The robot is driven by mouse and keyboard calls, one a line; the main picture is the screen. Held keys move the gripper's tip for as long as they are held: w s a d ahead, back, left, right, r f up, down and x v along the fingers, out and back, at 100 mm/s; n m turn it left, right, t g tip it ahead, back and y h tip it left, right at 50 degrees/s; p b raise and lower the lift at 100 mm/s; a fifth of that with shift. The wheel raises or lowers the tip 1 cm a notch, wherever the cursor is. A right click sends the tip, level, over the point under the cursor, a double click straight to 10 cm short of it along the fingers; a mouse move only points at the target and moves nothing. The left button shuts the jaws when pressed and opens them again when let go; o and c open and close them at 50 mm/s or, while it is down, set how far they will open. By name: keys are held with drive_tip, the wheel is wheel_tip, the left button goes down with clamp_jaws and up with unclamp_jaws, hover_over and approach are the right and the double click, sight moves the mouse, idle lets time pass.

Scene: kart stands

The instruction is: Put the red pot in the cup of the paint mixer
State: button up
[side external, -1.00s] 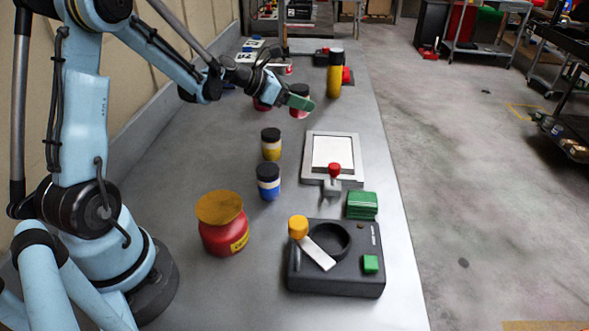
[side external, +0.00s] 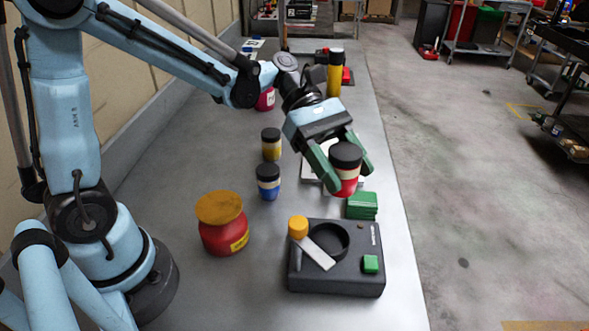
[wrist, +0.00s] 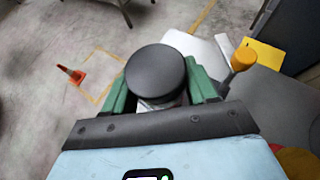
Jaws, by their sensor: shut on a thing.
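The red pot (side external: 344,187) has a black lid and a pale band. My gripper (side external: 346,174) is shut on it and holds it upright in the air, above and behind the paint mixer. In the wrist view the pot's black lid (wrist: 157,73) shows between the green fingers. The paint mixer (side external: 345,279) is a dark box at the front of the bench. Its round cup (side external: 331,238) is empty. A pale lever with an orange-yellow knob (side external: 298,227) lies beside and partly across the cup's left front.
A big red jar (side external: 224,238) stands left of the mixer. A blue pot (side external: 268,188) and a yellow pot (side external: 271,144) stand behind it. A green block (side external: 362,205) sits just behind the mixer. A tall yellow cylinder (side external: 334,76) stands farther back.

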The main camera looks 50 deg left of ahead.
sight(328, 245)
drive_tip(key=s+d+m+g, duration=0.2)
drive_tip(key=s+g, duration=0.1)
drive_tip(key=s, duration=0.1)
drive_tip(key=shift+m+y, duration=0.3)
drive_tip(key=shift+d+f, duration=0.1)
drive_tip(key=shift+f, duration=4.4)
drive_tip(key=shift+f, duration=0.15)
drive_tip(key=o, duration=1.1)
drive_tip(key=shift+f, duration=0.1)
